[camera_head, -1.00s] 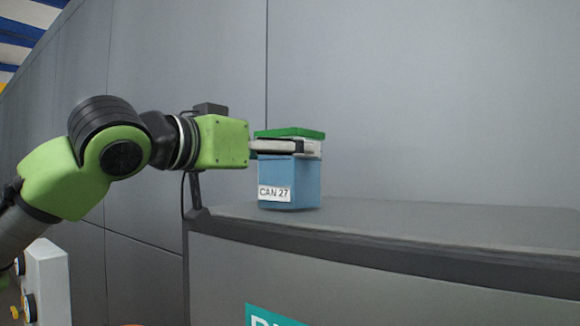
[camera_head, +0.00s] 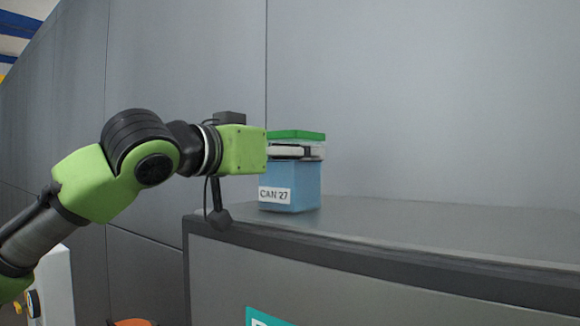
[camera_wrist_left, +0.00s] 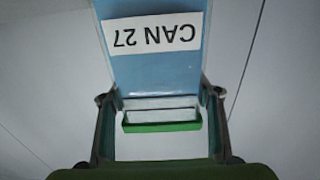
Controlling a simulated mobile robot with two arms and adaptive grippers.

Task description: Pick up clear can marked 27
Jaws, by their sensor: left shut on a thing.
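The can marked 27 (camera_head: 303,185) stands upright on the grey counter top in the head view. It has a blue lower body, a clear upper band, a green lid and a white label reading CAN 27. My left gripper (camera_head: 292,152) comes in level from the left and is shut on the can's upper part, just below the lid. In the left wrist view the can (camera_wrist_left: 156,73) appears upside down, with the gripper fingers (camera_wrist_left: 160,120) on both sides of it. My right gripper is not in view.
The grey counter (camera_head: 420,225) extends right with a clear top. A tall grey panelled wall (camera_head: 430,100) stands behind it. A white box (camera_head: 55,285) and an orange object (camera_head: 133,322) are at the lower left.

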